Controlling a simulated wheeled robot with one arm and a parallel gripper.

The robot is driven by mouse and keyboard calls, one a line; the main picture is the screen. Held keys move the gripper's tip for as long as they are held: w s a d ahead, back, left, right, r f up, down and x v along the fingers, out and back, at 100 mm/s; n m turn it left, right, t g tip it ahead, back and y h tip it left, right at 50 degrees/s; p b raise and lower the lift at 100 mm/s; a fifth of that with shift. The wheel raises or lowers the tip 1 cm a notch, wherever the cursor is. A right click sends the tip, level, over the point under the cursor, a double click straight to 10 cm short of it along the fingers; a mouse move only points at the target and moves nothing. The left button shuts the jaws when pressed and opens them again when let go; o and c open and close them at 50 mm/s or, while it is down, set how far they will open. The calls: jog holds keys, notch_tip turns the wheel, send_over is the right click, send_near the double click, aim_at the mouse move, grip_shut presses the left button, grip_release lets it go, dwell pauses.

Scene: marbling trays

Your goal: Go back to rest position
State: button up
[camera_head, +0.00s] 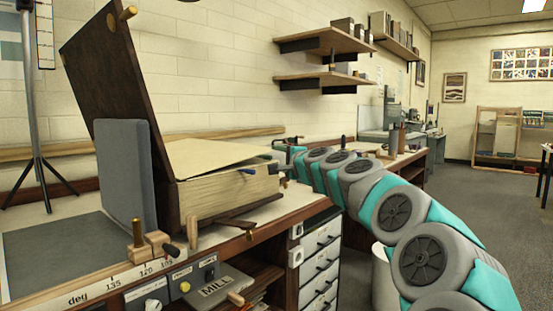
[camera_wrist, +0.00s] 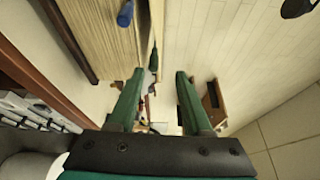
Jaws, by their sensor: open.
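My gripper (camera_wrist: 159,74) shows in the wrist view as two green fingers, spread apart with nothing held between them. In the head view my teal and grey arm reaches from the lower right toward the bench. The gripper's end is small there, just beyond the right end of a thick block of pages (camera_head: 232,190), and its fingers are hard to make out. The page block also shows at the upper left of the wrist view (camera_wrist: 105,35), with a blue-handled tool (camera_wrist: 125,14) by it. The gripper appears apart from the pages.
A dark wooden board (camera_head: 118,85) stands tilted behind a grey upright pad (camera_head: 126,175) on the workbench (camera_head: 290,205). Wall shelves (camera_head: 322,42) hang above the bench. Open floor (camera_head: 490,200) lies to the right.

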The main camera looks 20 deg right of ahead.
jog(key=s+a+f+n+g+y, duration=0.25)
jog(key=s+a+f+n, duration=0.2)
jog(key=a, duration=0.25)
jog(key=s+a+f+n+g+y, duration=0.1)
jog(key=s+a+f+n+g, duration=0.2)
jog(key=s+a, duration=0.4)
jog(key=s+a+f+n+g, duration=0.4)
jog(key=s+a+f, duration=0.2)
jog(key=s+f, duration=0.45)
jog(key=s+d+f+n+g+h, duration=0.1)
jog(key=s+d+f+g+h, duration=0.1)
jog(key=s+f, duration=0.5)
jog(key=s+d+f+n+g+h, duration=0.2)
jog(key=s+d+f+g, duration=0.2)
jog(key=s, duration=1.3)
jog(key=s+d+f+n+g+h, duration=0.1)
jog(key=s+d+f+g+h, duration=0.2)
jog(key=s+d+f, duration=0.3)
jog(key=s+f, duration=0.3)
jog(key=s, duration=0.3)
jog(key=shift+f+n+g, duration=0.3)
jog(key=shift+n+g, duration=0.05)
